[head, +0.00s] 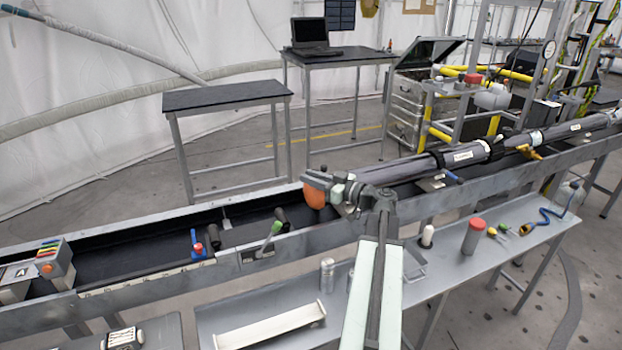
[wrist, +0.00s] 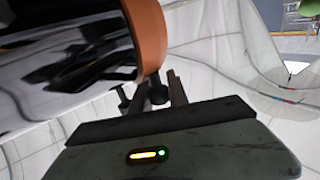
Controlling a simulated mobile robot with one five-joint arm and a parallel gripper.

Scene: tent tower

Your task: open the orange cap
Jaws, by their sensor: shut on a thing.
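The orange cap (head: 314,195) is at the near left end of the long grey tube (head: 385,172) in the head view. My gripper (head: 330,182) is right beside it and partly covers the joint of cap and tube. In the wrist view the cap (wrist: 150,38) shows as a curved orange rim at the end of a glossy, reflecting surface. My gripper's fingers (wrist: 166,92) are shut on a small dark knob (wrist: 157,94) at the cap's lower edge. Whether the cap sits fully closed cannot be told.
A long metal trough (head: 150,262) carries the tube; its left part holds a green-handled lever (head: 272,236) and a blue-and-red fitting (head: 198,246). A lower grey shelf (head: 500,240) in front bears a red-topped cylinder (head: 473,238) and a white tray (head: 270,326).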

